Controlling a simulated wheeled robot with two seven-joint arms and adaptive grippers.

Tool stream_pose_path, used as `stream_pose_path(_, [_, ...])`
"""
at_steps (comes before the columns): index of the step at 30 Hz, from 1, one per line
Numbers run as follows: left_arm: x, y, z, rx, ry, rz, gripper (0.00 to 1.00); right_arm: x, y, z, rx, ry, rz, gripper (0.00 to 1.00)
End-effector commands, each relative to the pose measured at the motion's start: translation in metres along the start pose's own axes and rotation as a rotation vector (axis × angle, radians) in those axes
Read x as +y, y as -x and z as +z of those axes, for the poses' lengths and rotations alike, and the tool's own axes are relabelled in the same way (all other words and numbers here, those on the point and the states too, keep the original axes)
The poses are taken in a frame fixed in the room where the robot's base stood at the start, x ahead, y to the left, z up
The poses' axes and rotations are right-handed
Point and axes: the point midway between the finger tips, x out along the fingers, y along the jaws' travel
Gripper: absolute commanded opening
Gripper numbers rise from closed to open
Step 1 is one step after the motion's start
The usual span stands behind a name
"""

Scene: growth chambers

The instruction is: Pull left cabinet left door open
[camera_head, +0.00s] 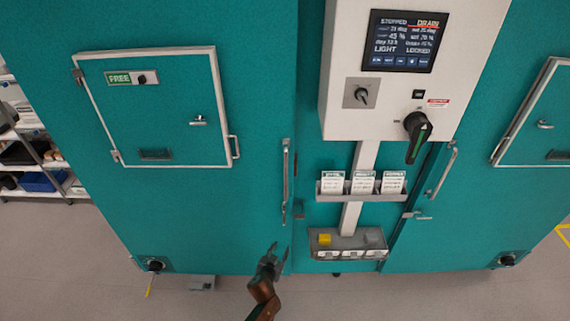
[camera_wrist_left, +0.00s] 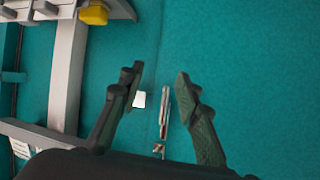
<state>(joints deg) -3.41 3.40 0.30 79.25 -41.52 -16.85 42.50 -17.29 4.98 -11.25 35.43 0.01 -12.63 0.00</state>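The left cabinet's teal door (camera_head: 215,215) is a large flat panel that looks shut. Its vertical silver bar handle (camera_head: 286,180) is at the panel's right edge. The handle also shows in the left wrist view (camera_wrist_left: 164,104), appearing between my spread fingers with teal surface around it. My left gripper (camera_head: 272,252) is below the handle in the head view, in front of the panel's lower right part. In the left wrist view my left gripper (camera_wrist_left: 157,78) is open and empty, and does not hold the handle. My right gripper is out of view.
A small hatch (camera_head: 160,120) labelled FREE is set in the panel. Right of the handle are a white control box (camera_head: 400,70), a card holder (camera_head: 362,187) and a grey tray (camera_head: 345,243) with a yellow item (camera_head: 324,239). A shelf rack (camera_head: 45,150) stands at left.

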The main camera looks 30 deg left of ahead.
Motion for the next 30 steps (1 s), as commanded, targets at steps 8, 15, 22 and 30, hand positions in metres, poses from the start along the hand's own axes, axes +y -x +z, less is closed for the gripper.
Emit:
stream_pose_path(8, [-0.036,0.064,-0.257,0.35,0.11,-0.091,0.31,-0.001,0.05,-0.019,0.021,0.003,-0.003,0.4])
stream_pose_path(15, [-0.048,0.088,-0.319,0.45,0.144,-0.116,0.31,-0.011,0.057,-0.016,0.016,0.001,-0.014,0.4])
stream_pose_path(22, [-0.052,0.06,-0.333,0.452,0.142,-0.116,0.31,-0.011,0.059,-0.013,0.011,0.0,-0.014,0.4])
stream_pose_path(30, [-0.057,0.028,-0.347,0.451,0.143,-0.116,0.31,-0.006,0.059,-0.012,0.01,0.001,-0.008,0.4])
